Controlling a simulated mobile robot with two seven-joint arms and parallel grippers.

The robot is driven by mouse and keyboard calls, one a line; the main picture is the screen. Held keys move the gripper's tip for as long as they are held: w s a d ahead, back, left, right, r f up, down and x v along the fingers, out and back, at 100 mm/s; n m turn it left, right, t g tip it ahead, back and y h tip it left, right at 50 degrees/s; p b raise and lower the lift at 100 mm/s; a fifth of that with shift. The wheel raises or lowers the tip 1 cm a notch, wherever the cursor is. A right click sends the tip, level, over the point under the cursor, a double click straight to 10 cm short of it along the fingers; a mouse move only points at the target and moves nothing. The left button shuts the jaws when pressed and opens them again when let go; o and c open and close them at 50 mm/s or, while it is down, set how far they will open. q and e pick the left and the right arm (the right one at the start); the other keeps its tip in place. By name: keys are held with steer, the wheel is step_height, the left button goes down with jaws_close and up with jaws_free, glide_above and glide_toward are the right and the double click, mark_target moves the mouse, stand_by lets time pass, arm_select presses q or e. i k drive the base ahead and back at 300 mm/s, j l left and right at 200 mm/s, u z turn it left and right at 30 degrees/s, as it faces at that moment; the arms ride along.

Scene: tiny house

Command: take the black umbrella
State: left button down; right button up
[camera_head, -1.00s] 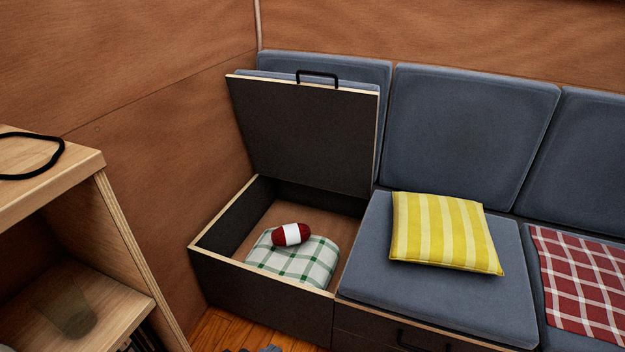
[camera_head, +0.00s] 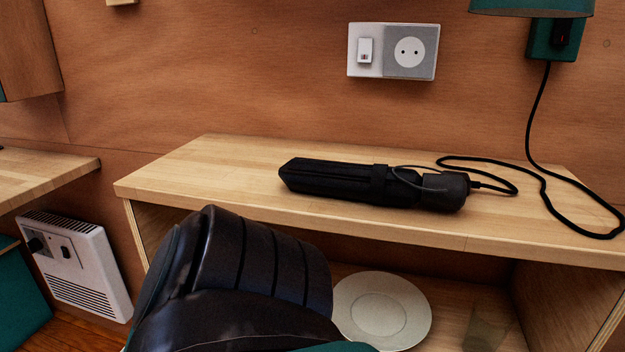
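The black umbrella (camera_head: 340,183), folded and short, lies on its side on the wooden shelf top (camera_head: 230,168). Its handle end points right, and a thin cord loops by the handle. A dark rounded part of my own arm rises in front of the shelf at the lower middle, below the umbrella and apart from it in the picture. Neither gripper's fingers show in the head view.
A black cable (camera_head: 545,185) runs from a teal wall lamp (camera_head: 555,38) onto the shelf's right side. A white plate (camera_head: 382,308) and a glass (camera_head: 487,328) stand on the lower shelf. A white heater (camera_head: 78,265) is at the left. A wall socket (camera_head: 408,52) is above.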

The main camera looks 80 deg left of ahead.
mark_target(380, 184)
steer(key=l+u, duration=0.1)
steer(key=u, duration=1.95)
steer(key=j, duration=0.1)
